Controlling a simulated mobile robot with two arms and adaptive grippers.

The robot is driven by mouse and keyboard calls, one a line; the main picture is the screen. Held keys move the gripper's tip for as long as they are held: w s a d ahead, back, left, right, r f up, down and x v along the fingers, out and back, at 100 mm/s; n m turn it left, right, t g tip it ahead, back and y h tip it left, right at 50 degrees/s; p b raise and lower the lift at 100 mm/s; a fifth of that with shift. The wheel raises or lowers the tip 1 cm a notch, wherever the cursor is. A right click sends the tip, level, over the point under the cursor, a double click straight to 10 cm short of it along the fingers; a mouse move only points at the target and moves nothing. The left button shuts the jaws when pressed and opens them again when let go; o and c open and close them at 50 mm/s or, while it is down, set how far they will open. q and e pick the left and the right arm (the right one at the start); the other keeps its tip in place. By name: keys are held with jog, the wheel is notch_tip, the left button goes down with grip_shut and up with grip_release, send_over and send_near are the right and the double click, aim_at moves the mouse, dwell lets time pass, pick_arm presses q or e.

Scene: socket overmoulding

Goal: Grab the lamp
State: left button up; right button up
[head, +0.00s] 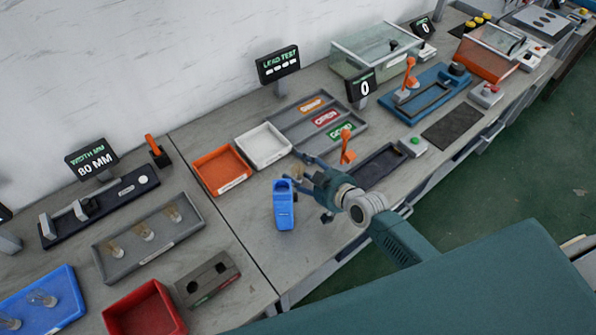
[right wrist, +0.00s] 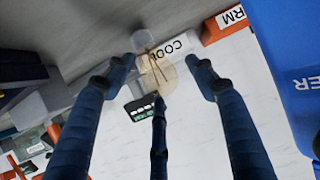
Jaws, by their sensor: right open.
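A clear, faintly amber lamp (right wrist: 153,62) is between the spread fingers of my right gripper (right wrist: 163,80) in the right wrist view. In the head view my right gripper (head: 308,184) is above the bench beside the blue handheld device, and the small pale lamp (head: 299,171) shows at its fingers. The fingers are open, with visible gaps to the lamp on both sides; contact with the lower finger is unclear. Other lamps (head: 172,214) stand in a grey tray (head: 187,233) at the left. My left gripper is not in view.
The blue device (head: 284,212) stands close left of the gripper. A white bin (head: 263,146) and an orange bin (head: 221,169) lie behind it. An orange-handled stand (head: 347,146) is close right. Bare bench (head: 250,225) lies to the left.

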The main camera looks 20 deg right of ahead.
jog(key=shift+s, duration=0.1)
jog(key=c, duration=1)
jog(key=shift+c, duration=0.2)
jog(key=shift+r, duration=0.15)
